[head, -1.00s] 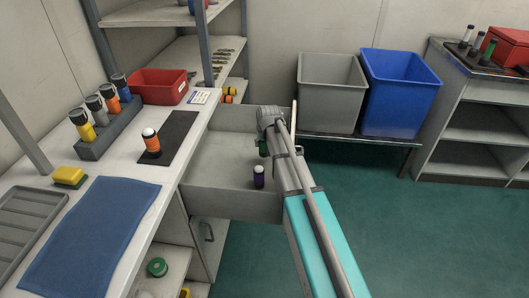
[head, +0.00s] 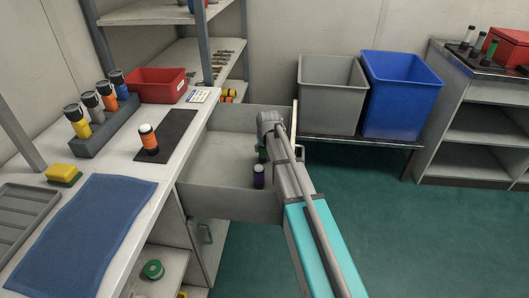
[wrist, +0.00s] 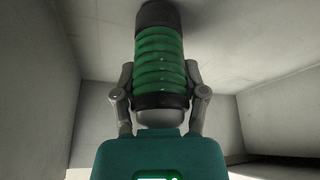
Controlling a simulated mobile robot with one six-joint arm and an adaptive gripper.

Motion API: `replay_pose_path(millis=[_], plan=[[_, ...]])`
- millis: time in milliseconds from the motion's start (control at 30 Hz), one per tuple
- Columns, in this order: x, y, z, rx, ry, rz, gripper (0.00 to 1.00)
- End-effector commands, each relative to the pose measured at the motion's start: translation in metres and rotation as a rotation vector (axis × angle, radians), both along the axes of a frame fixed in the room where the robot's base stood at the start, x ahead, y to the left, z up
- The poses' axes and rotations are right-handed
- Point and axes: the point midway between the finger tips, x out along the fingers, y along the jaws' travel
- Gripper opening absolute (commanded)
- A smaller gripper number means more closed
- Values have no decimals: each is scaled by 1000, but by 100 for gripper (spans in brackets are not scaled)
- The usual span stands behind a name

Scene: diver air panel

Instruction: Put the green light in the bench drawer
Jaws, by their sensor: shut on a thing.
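The green light (wrist: 160,60) has a ribbed green body with dark ends. It is held between the two fingers of my gripper (wrist: 160,90) in the wrist view. In the head view a small part of the green light (head: 262,154) shows beside my arm, inside the open bench drawer (head: 215,155); the arm hides the rest, and the fingers cannot be made out there. The light's far end is close to the drawer floor; I cannot tell whether it touches. A purple light (head: 258,177) stands in the drawer near its front-side wall.
On the bench are an orange light (head: 148,139) on a dark mat, a rack (head: 105,125) of several lights, a red bin (head: 157,84), a blue towel (head: 80,232) and a yellow sponge (head: 63,174). Grey (head: 331,92) and blue (head: 398,95) bins stand beyond the drawer.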

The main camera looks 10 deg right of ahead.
Motion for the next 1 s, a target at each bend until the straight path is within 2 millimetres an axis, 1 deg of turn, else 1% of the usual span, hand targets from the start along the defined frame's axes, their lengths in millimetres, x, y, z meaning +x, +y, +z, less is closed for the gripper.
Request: replay_pose_path(millis=[33, 367, 500, 533, 667, 700, 1000], plan=[[0, 0, -2, 0, 0, 0, 0], [0, 0, -2, 0, 0, 0, 0], [0, 0, -5, 0, 0, 0, 0], [0, 0, -5, 0, 0, 0, 58], [0, 0, -4, 0, 0, 0, 82], [0, 0, -4, 0, 0, 0, 89], [0, 1, -4, 0, 0, 1, 90]])
